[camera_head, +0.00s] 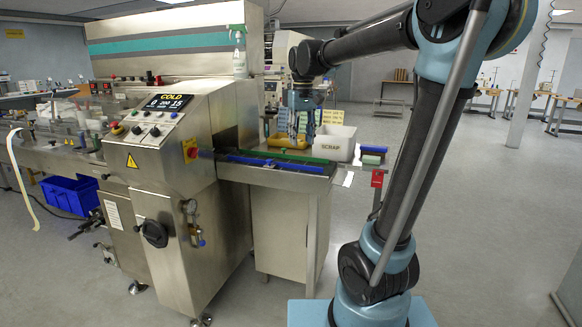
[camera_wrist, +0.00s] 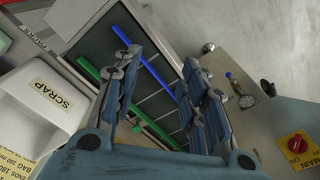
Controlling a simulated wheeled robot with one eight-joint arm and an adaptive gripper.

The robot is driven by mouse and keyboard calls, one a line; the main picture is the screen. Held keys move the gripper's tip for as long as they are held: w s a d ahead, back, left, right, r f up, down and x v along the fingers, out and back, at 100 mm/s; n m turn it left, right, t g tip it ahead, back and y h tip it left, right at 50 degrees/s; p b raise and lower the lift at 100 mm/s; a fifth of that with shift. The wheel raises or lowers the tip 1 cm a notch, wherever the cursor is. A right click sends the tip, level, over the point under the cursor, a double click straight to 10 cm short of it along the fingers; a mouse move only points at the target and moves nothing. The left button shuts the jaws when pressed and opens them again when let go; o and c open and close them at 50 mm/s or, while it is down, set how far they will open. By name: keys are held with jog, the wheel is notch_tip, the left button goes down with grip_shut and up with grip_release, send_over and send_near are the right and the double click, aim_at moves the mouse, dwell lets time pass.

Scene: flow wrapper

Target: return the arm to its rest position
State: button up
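My arm rises from the lower right of the head view, and bends over to the left. My gripper (camera_head: 300,122) hangs pointing down above the far side of the outfeed table (camera_head: 268,177), near the scrap bin. In the wrist view my gripper (camera_wrist: 160,68) has its two fingers spread well apart. Nothing is held between them; the dark table bed (camera_wrist: 118,50) with a blue rail (camera_wrist: 145,62) and a green rail (camera_wrist: 150,127) shows beyond. How high the fingertips are above the table is hard to tell.
The white scrap bin (camera_head: 335,148) stands right of my gripper, with a yellow tray (camera_head: 287,141) beside it. The steel wrapper (camera_head: 180,130) stands left, with a spray bottle (camera_head: 239,52) on top. Open floor lies at right.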

jog(key=s+d+f+m, duration=0.1)
jog(key=s+d+f, duration=0.4)
jog(key=s+f, duration=0.3)
jog(key=s+d+f+m+t, duration=0.1)
jog(key=s+d+f, duration=0.4)
jog(key=s+f, duration=0.3)
jog(key=s+d+f+m, duration=0.1)
jog(key=s+d+f, duration=0.4)
jog(key=s+f, duration=0.2)
jog(key=shift+s+d+f+m+t, duration=0.35)
jog(key=shift+s+f+m+t, duration=0.05)
jog(key=shift+f, duration=0.2)
jog(key=shift+w+f, duration=0.2)
jog(key=shift+w, duration=0.25)
